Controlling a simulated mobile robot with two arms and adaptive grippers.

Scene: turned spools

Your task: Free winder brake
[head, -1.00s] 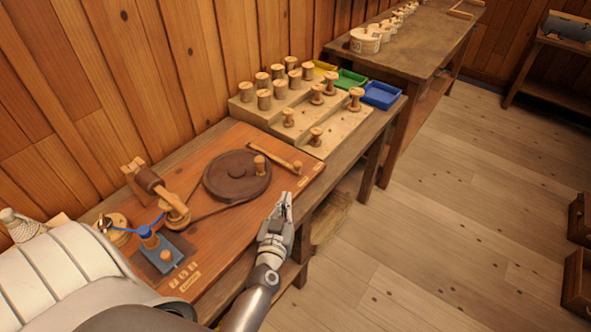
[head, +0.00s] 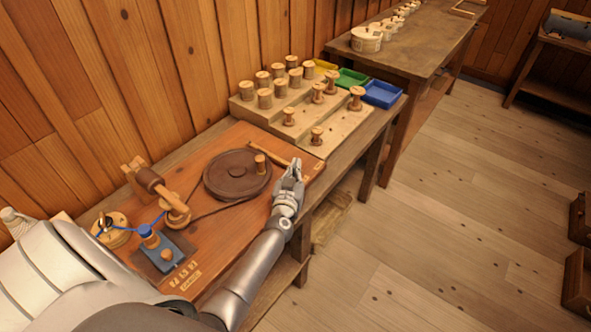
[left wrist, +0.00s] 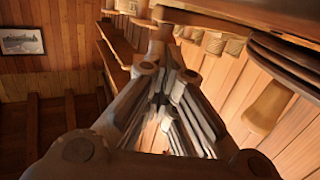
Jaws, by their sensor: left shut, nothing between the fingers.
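The winder is a reddish wooden board (head: 225,245) with a dark round wheel (head: 224,186) that carries an upright wooden knob (head: 260,163). A slim wooden bar (head: 268,152), which looks like the brake lever, lies behind the wheel; its right end is hidden by my left gripper (head: 296,164). That gripper is shut and empty over the board's right edge, beside the bar's end; I cannot tell whether they touch. In the left wrist view, the shut fingers (left wrist: 166,65) point toward a wooden peg (left wrist: 160,42), with the wheel's rim (left wrist: 285,60) and knob (left wrist: 268,107) at right. My right gripper is out of view.
A stepped wooden rack (head: 300,118) of spools stands behind the board, with a yellow, a green (head: 351,77) and a blue tray (head: 383,93). A blue block (head: 163,250) and a spindle (head: 174,207) sit at the board's left.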

